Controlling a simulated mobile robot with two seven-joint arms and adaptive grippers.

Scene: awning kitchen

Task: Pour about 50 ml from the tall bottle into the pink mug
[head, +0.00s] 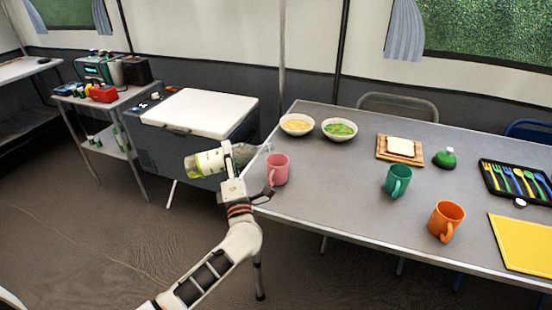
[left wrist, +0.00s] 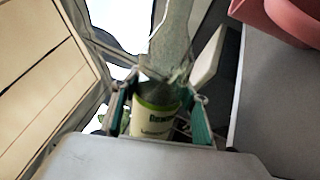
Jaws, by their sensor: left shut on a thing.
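The tall bottle (head: 207,162) is clear with a white and green label and a yellow-green lower part. It lies tilted close to horizontal in the air off the table's left edge, its neck pointing right. My left gripper (head: 229,170) is shut around its middle; the left wrist view shows the label (left wrist: 153,122) between the fingers. The pink mug (head: 277,170) stands upright at the table's left edge, its rim just below and right of the bottle's mouth. Part of it shows in the left wrist view (left wrist: 298,22). I cannot tell whether liquid is flowing. My right gripper is not in view.
On the table (head: 330,185) stand two bowls (head: 297,125), a board with bread (head: 400,148), a green mug (head: 397,181), an orange mug (head: 445,221) and a cutlery tray (head: 515,182). A white-lidded cooler (head: 200,110) is behind the bottle.

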